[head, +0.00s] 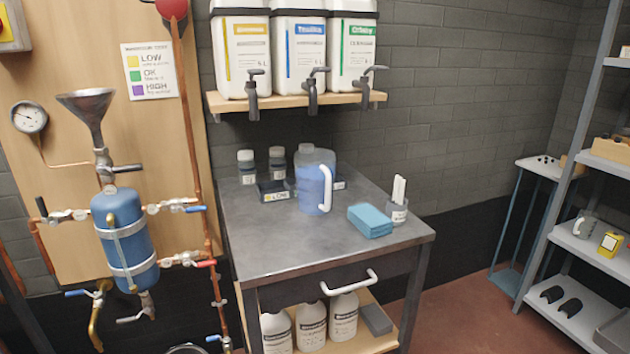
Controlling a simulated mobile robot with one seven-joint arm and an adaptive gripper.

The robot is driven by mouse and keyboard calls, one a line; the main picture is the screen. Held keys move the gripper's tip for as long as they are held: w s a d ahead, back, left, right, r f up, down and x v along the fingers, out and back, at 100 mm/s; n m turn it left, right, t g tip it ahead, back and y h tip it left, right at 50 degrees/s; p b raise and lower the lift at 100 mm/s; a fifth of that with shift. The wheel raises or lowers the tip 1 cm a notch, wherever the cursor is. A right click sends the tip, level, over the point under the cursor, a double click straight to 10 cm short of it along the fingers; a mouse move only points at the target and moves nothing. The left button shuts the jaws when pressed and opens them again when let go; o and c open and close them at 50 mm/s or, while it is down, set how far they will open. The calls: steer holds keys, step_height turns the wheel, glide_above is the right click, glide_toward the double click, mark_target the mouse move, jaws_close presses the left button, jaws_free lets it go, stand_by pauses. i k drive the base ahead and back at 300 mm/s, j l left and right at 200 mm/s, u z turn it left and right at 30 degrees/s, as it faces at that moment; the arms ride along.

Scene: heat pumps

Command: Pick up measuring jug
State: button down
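The measuring jug (312,182) is a translucent blue jug with a white handle on its right side. It stands upright on the grey metal worktop (285,244), toward the back. It looks partly filled with blue liquid or is tinted blue; I cannot tell which. My gripper is not in view.
Small bottles (246,167) and a dark tray (274,191) stand left of the jug. A blue sponge or cloth block (370,220) and a cup of white sticks (397,211) are to its right. A shelf (293,100) with tapped canisters hangs above. The worktop's front is clear.

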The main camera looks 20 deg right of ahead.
mark_target(314, 167)
steer(key=l+u, duration=0.15)
steer(key=l, duration=0.3)
steer(key=k+l+u, duration=0.15)
steer(key=l, duration=0.3)
steer(key=l+u, duration=0.15)
steer(key=l, duration=0.3)
steer(key=k+l+u, duration=0.15)
steer(key=l, duration=0.3)
steer(key=k+l+u, duration=0.15)
steer(key=l, duration=0.3)
steer(key=k+l+u, duration=0.15)
steer(key=l, duration=0.25)
steer(key=k+l+u, duration=0.15)
steer(key=l, duration=0.25)
steer(key=i+l, duration=0.8)
steer(key=l, duration=0.2)
